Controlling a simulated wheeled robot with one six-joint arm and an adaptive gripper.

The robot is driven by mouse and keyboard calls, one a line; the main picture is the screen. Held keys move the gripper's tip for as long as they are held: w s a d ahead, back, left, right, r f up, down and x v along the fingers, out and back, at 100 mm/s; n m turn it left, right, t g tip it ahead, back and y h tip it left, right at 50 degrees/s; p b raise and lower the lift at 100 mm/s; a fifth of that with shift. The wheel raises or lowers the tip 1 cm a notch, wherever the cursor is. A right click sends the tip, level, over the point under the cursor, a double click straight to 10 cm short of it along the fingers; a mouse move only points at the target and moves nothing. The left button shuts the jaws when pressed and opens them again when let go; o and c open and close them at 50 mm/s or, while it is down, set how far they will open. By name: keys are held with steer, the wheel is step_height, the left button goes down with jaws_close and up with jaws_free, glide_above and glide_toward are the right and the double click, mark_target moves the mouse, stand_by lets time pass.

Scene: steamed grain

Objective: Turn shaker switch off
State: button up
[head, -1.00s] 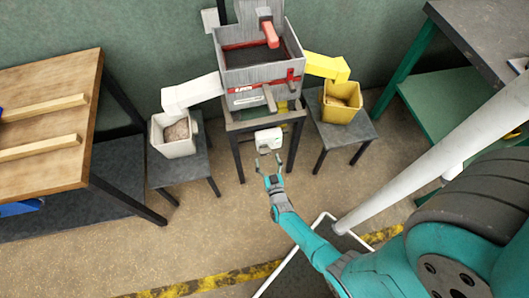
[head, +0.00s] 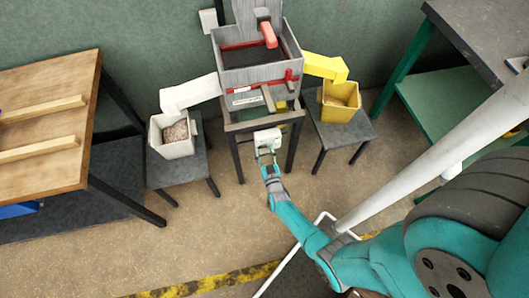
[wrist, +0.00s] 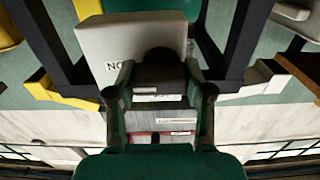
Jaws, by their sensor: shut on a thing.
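The shaker switch is a white box (head: 267,135) on the front of the shaker's stand, below the grey shaker machine (head: 259,80). In the wrist view the box (wrist: 125,35) fills the upper middle. A label starting with "NO" is partly visible, its remainder hidden. A dark knob (wrist: 160,70) stands out from the box between my fingers. My gripper (head: 268,156) is at the box's front; in the wrist view the gripper (wrist: 160,92) has one finger on each side of the knob and is shut on it. The exact finger contact and the knob's setting are hard to tell.
A white bin (head: 173,135) stands on a stool at left, a yellow bin (head: 341,98) on another at right. Dark stand legs (head: 236,158) flank the switch. A wooden table (head: 50,125) is far left, a green-framed bench (head: 450,105) right. Floor in front is clear.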

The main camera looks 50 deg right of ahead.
steer(key=shift+n, duration=0.3)
steer(key=n, duration=0.3)
steer(key=shift+n, duration=0.4)
steer(key=n, duration=0.4)
steer(key=shift+w, duration=0.1)
steer(key=n, duration=0.5)
steer(key=shift+a, duration=0.1)
steer(key=shift+n, duration=2.3)
steer(key=o, duration=1.2)
steer(key=shift+c, duration=0.2)
